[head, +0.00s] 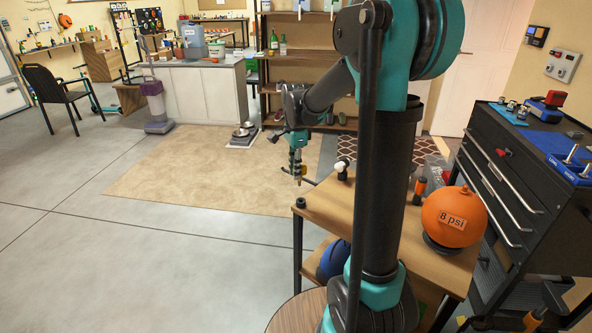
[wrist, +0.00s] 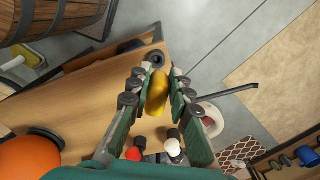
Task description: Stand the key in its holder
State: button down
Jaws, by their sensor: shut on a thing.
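My gripper (wrist: 158,92) is shut on the yellow handle of the key (wrist: 158,94), which lies between the two green and grey fingers. A thin dark bent rod extends right beyond the right finger and looks like the key's shaft; the join is hidden. In the head view my gripper (head: 297,180) points down above the near-left end of the wooden table. The holder looks like the small black round piece with a central hole (wrist: 155,59), just beyond the fingertips. It also shows at the table corner in the head view (head: 301,203). The key appears above the table, apart from the holder.
The wooden table (head: 335,207) also bears a white-knobbed piece (head: 342,172), an orange-handled tool (head: 419,189) and an orange ball marked 8 psi (head: 453,217). A red-knobbed piece (wrist: 133,154) stands beside the white one. A black tool cabinet (head: 510,195) stands at right.

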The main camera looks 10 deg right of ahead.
jog(key=shift+s+d, duration=0.1)
jog(key=shift+d, duration=0.1)
jog(key=shift+r, duration=0.2)
send_over(296, 207)
jog(key=shift+f, duration=2.8)
jog(key=shift+f, duration=0.25)
jog(key=shift+f, duration=0.35)
jog(key=shift+f, duration=1.1)
jog(key=c, duration=0.9)
grip_release()
